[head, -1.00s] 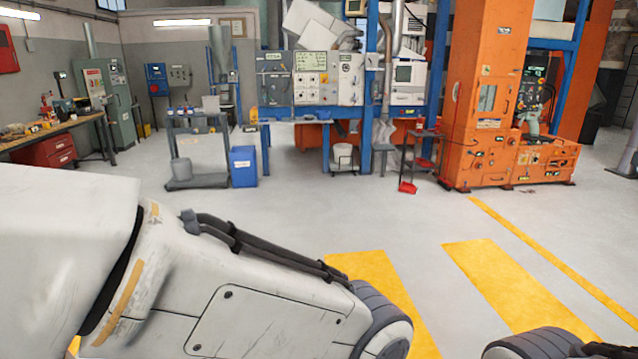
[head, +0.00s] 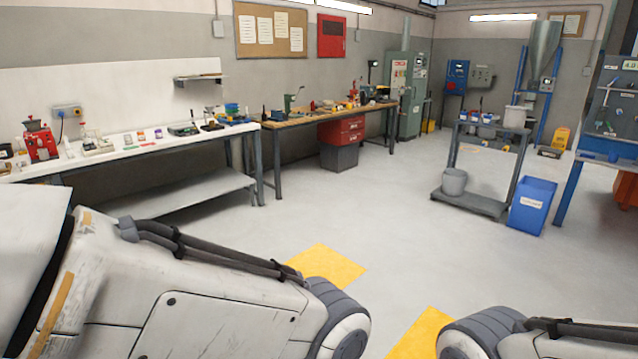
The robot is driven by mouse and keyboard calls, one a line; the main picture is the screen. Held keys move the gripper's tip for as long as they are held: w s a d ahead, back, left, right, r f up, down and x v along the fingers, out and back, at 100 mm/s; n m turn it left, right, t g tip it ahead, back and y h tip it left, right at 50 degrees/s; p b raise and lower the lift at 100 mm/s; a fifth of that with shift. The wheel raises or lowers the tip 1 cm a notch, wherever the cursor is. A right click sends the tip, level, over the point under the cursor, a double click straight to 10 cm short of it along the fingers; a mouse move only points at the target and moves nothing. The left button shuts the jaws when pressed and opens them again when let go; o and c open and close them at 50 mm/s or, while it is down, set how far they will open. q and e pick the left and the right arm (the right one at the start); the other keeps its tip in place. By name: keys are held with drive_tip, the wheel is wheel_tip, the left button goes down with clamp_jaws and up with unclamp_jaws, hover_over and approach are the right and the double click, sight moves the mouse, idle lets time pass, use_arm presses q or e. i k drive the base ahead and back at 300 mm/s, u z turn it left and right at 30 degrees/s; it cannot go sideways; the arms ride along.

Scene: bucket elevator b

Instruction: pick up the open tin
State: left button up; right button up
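I cannot make out an open tin in the head view. Small items stand on the white bench (head: 150,150) at the left and on the wooden workbench (head: 330,118) beyond it, too small to tell apart surely. Parts of my two arms show at the bottom of the view. Neither gripper is in view, so I cannot see what they hold.
A grey cart (head: 470,203) with a grey bucket (head: 454,181) stands at the right, beside a blue bin (head: 532,206). A red drawer unit (head: 342,132) is under the workbench. The grey floor (head: 390,215) between is clear, with yellow markings (head: 326,264).

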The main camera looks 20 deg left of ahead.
sight(141, 137)
drive_tip(key=u, duration=0.6)
drive_tip(key=i, duration=2.4)
drive_tip(key=u, duration=0.65)
drive_tip(key=i, duration=2.05)
drive_tip(key=u, duration=0.5)
drive_tip(key=i, duration=1.1)
drive_tip(key=u, duration=0.25)
